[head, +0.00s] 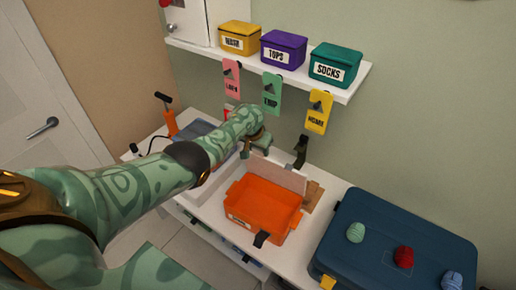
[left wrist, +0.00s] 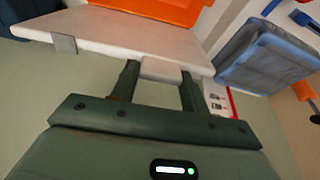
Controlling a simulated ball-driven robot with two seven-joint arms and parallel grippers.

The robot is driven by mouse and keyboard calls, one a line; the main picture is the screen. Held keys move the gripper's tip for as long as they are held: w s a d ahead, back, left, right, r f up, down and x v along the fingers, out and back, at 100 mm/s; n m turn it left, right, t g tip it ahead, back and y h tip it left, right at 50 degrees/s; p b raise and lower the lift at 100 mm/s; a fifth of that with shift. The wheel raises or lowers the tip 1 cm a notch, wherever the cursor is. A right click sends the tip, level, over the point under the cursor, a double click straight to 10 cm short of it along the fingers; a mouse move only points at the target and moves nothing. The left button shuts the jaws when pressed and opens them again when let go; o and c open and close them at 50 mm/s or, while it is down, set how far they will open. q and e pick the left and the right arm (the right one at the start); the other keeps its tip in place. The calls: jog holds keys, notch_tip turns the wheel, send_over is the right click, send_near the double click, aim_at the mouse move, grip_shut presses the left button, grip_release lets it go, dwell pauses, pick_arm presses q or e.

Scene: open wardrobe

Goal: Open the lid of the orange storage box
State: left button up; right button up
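The orange storage box (head: 265,205) sits on the white bench with its inside showing. Its pale lid (head: 277,174) stands raised along the back edge. In the left wrist view, the lid (left wrist: 100,27) spans the top, with part of the orange box (left wrist: 170,8) beyond it. My left gripper (head: 258,142) is at the lid's upper left part. In the left wrist view, its two fingers (left wrist: 160,78) stand apart with the lid's pale tab (left wrist: 160,69) between them, seemingly touching both sides. My right gripper is not in view.
A dark blue suitcase (head: 345,225) with yarn balls stands right of the box. A shelf (head: 290,75) with labelled boxes and hanging tags is above. An orange-handled tool (head: 170,122) stands left.

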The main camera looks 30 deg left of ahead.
pick_arm(q)
jog(key=o, duration=1.4)
jog(key=shift+w+r, duration=0.15)
jog(key=shift+c, duration=0.2)
jog(key=shift+o, duration=0.2)
jog(key=p+v, duration=0.9)
jog(key=v, duration=0.7)
jog(key=shift+p, duration=0.3)
